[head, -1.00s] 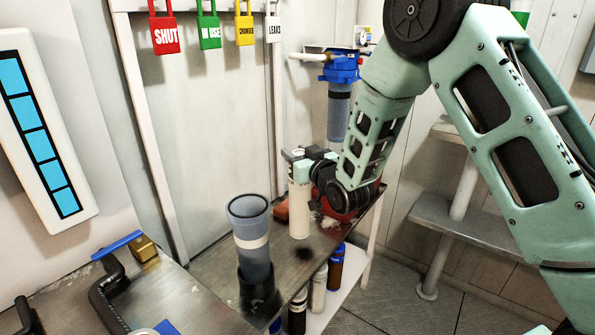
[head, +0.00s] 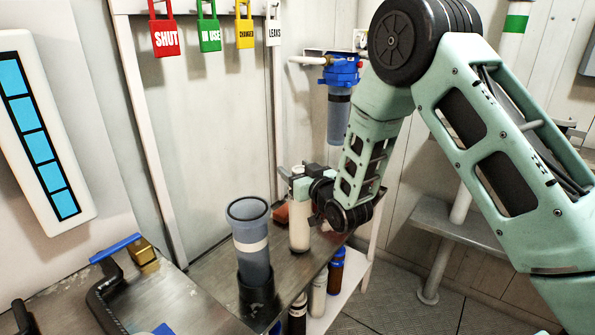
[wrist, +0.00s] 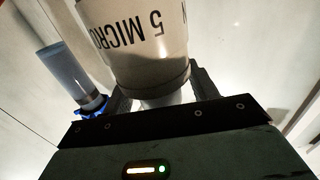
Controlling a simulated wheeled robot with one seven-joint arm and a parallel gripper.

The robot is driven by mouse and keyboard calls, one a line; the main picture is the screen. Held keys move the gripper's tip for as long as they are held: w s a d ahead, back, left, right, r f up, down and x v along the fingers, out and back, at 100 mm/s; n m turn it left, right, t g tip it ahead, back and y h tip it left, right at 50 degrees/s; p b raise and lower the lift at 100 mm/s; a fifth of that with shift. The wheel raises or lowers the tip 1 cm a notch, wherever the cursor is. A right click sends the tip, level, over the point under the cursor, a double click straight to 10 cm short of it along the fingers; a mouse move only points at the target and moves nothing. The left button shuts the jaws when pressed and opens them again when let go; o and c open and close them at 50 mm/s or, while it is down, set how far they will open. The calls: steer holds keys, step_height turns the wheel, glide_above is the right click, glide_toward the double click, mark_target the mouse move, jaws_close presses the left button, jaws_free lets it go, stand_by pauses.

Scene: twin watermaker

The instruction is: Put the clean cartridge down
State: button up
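The clean cartridge (head: 300,228) is a white cylinder standing upright on the metal bench, its lower end at the bench top. In the wrist view the cartridge (wrist: 140,40) fills the upper middle, with the print "5 MICRO" on it. My gripper (head: 298,178) is at the cartridge's upper end, one finger to each side. In the wrist view the fingers of my gripper (wrist: 163,92) look spread, with a gap beside the narrow end of the cartridge. The cartridge's top is partly hidden by my gripper.
A grey-blue open housing (head: 252,250) stands in a black holder left of the cartridge. A reddish object (head: 281,213) lies behind. A blue-topped filter (head: 340,85) hangs on the wall. Bottles (head: 318,292) stand on the lower shelf. A blue-handled valve (head: 117,248) is at left.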

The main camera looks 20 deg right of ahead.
steer(key=shift+r, duration=0.15)
steer(key=shift+s, duration=0.2)
steer(key=v, duration=1.2)
steer(key=s+a+f+n+g, duration=0.2)
steer(key=s+a+g, duration=0.7)
steer(key=a, duration=0.2)
steer(key=s+r+n+g+h, duration=0.1)
steer(key=s+g, duration=0.3)
steer(key=s, duration=0.7)
steer(key=s+d+r+n+g+h, duration=0.1)
steer(key=s+g, duration=0.3)
steer(key=s, duration=0.7)
steer(key=shift+s+r+n+h+b, duration=0.2)
steer(key=shift+r+n+h+b, duration=0.3)
steer(key=shift+h, duration=0.4)
steer(key=shift+d+r, duration=0.1)
steer(key=shift+d, duration=0.05)
